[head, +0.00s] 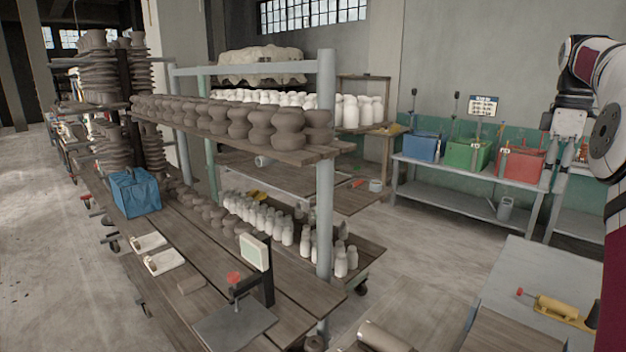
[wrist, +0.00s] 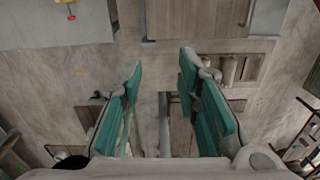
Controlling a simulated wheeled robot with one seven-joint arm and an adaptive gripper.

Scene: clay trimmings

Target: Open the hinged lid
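I cannot clearly make out a hinged lid in either view. Blue (head: 421,147), green (head: 467,155) and red (head: 517,165) bins stand in a row on the grey bench at the back right; whether any has a lid is too small to tell. My gripper (wrist: 161,62) is open and empty in the wrist view, its two teal fingers well apart and pointing over the floor. In the head view my arm hangs at the right edge, with the gripper seen in front of the bench's right end, touching nothing that I can see.
A wooden rack (head: 290,157) of clay pots fills the middle. A blue bag (head: 135,192) and a small press (head: 240,322) are on its lower boards. A grey table (head: 535,270) with a yellow tool (head: 558,308) stands at front right. Open floor (head: 420,265) lies between.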

